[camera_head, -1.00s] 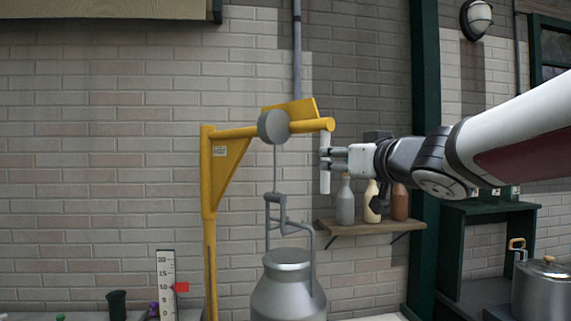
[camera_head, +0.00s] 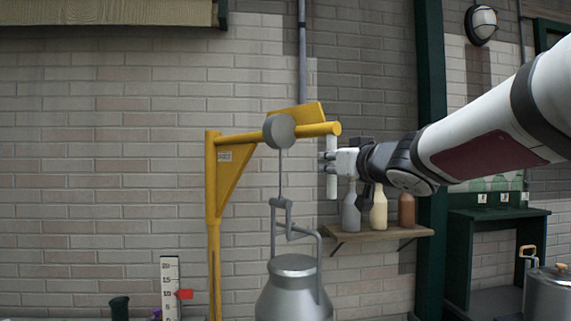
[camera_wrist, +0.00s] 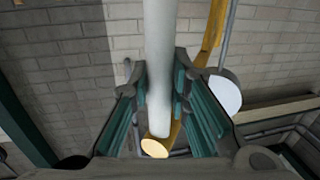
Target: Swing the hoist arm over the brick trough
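The yellow hoist has an upright post (camera_head: 212,240) at the left and a hoist arm (camera_head: 238,137) reaching right across the wall. A grey pulley wheel (camera_head: 279,131) sits on the arm, and a cable runs down to a hook and a grey metal churn (camera_head: 294,292). A white upright handle (camera_head: 332,188) hangs at the arm's right tip. My gripper (camera_head: 328,168) is at this handle from the right. In the wrist view the handle (camera_wrist: 160,70) stands between the teal-padded fingers (camera_wrist: 160,90), which appear closed against its sides. No brick trough is recognisable.
A wooden wall shelf (camera_head: 375,235) with bottles is just below my gripper. A dark green post (camera_head: 432,130) stands behind my arm. A lidded pot (camera_head: 547,290) is at the lower right, and a scale with a red marker (camera_head: 170,285) at the lower left.

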